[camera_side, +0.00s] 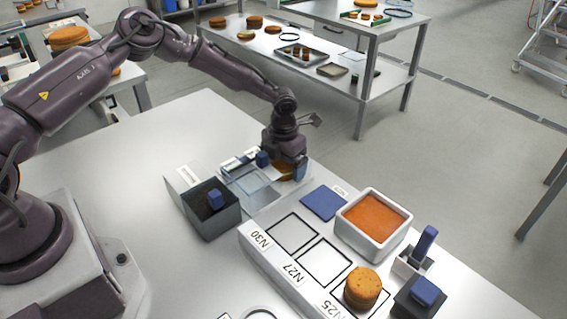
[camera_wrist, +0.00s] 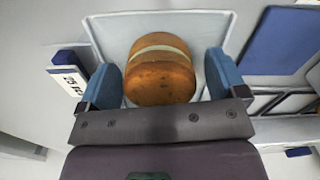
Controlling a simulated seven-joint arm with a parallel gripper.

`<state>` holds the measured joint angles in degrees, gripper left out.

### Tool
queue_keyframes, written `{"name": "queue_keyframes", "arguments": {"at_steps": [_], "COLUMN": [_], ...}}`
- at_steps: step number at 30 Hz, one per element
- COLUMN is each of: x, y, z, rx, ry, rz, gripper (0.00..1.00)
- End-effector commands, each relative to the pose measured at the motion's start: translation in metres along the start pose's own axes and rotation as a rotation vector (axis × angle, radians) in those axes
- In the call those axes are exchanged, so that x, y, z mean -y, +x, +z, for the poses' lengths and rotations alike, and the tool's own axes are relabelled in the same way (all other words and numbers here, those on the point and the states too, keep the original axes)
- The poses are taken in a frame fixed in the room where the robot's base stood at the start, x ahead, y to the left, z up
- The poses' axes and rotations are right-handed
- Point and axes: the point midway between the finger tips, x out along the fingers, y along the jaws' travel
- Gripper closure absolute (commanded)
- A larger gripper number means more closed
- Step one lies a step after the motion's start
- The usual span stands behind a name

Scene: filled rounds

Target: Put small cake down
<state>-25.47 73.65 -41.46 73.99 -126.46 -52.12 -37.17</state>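A small round cake (camera_wrist: 160,75), two brown layers with a pale filling between them, is between the blue fingers of my gripper (camera_wrist: 165,78) in the wrist view. The fingers stand apart on either side of it, with a visible gap at the right finger. The cake lies over a pale, square clear-edged plate (camera_wrist: 100,32). In the side view my gripper (camera_side: 281,166) is low over the far end of the work area, and the cake (camera_side: 284,172) is mostly hidden behind the fingers. I cannot tell exactly how the cake's underside rests.
A grey bin (camera_side: 210,222) with a blue-handled tool stands left of the clear plate. A white rack (camera_side: 262,262) labelled N30, N27 and N25 has two empty squares and a cake stack (camera_side: 363,287). A blue pad (camera_side: 324,204) and an orange-filled white tub (camera_side: 371,195) are nearby.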

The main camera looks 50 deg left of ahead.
Motion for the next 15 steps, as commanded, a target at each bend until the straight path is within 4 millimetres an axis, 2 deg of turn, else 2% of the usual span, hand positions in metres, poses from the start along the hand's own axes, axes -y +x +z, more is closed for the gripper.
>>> {"name": "queue_keyframes", "arguments": {"at_steps": [5,8,15], "x": [0.000,0.000,-0.001], "y": [-0.005,-0.017,-0.068], "z": [0.000,0.001,0.001], "rx": [0.002,0.003,0.004], "ry": [0.000,0.000,-0.001], "rz": [0.001,0.000,0.000], "gripper": [0.09,0.09,0.09]}}
